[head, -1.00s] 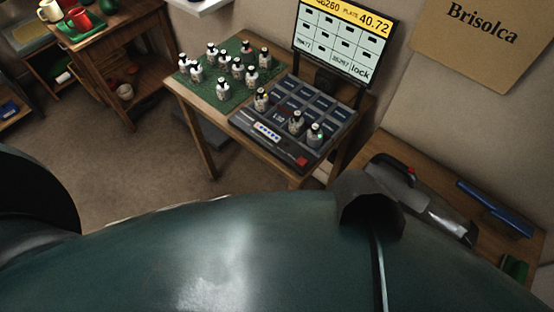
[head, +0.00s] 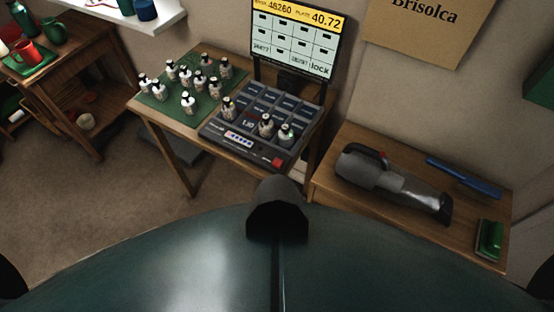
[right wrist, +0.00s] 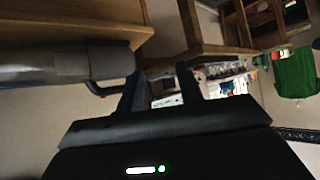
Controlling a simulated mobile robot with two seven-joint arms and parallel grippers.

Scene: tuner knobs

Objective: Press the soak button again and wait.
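In the head view a dark grey panel unit (head: 212,131) stands on a small wooden table. It has a grid of dark cells, a strip of small buttons (head: 241,139) and a red button (head: 277,162) at its front right corner. Labels are too small to read, so I cannot tell which is the soak button. Several bottles stand on the unit, including one near the right edge (head: 285,135). My right gripper (right wrist: 160,80) is open and empty in the right wrist view, away from the unit. My left gripper is not in view.
A display (head: 295,45) reading "lock" stands behind the unit. Several bottles stand on a green mat (head: 170,112) at left.

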